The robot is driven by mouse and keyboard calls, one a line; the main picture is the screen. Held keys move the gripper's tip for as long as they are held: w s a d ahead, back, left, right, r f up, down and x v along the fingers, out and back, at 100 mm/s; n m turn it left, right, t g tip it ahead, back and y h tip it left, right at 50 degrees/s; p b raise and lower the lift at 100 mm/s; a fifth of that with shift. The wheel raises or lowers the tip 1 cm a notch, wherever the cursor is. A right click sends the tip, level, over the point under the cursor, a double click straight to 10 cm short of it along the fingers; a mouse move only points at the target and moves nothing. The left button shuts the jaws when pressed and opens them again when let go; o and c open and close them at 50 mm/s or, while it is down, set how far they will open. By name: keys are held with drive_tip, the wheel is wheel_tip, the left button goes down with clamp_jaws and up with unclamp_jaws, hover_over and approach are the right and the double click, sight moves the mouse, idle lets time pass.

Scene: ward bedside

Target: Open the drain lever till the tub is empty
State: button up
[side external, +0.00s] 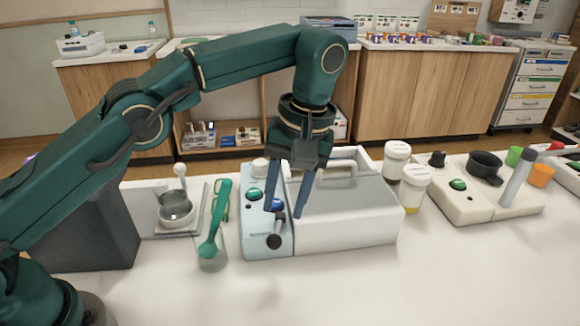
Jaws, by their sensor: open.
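The tub (350,234) is a white box at the middle of the counter, with a grey lid over most of its top, so what is inside is hidden. A pale blue control panel (257,225) adjoins its left side. A small dark lever with a round black end (274,241) sits near the panel's front; I take it for the drain lever. My gripper (284,212) points down over the panel with its two blue fingers apart. The fingertips are just behind and above the lever. I cannot tell whether they touch it.
A green spoon-like tool (216,225) and a mortar with pestle (175,207) stand left of the panel. White-lidded jars (413,187) stand close to the tub's right. Another device with a green button (470,207) is farther right. The front counter (330,290) is clear.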

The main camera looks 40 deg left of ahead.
drive_tip(key=shift+r, duration=0.15)
clamp_jaws()
drive_tip(key=s+a+r+n+h, duration=0.5)
drive_tip(key=r+n, duration=0.2)
drive_tip(key=n, duration=0.4)
approach(277, 229)
drive_tip(key=shift+t, duration=0.3)
drive_tip(key=s+a+f, duration=0.1)
drive_tip(key=f, duration=0.1)
drive_tip(key=a+f, duration=0.1)
drive_tip(key=f, duration=0.1)
drive_tip(key=s+a+f, duration=0.1)
drive_tip(key=f, duration=0.1)
drive_tip(key=shift+s+a, duration=0.1)
drive_tip(key=shift+s, duration=0.3)
drive_tip(key=shift+d+f, duration=0.25)
drive_tip(key=shift+d, duration=0.95)
drive_tip(key=shift+d+f, duration=0.15)
drive_tip(key=shift+d, duration=0.55)
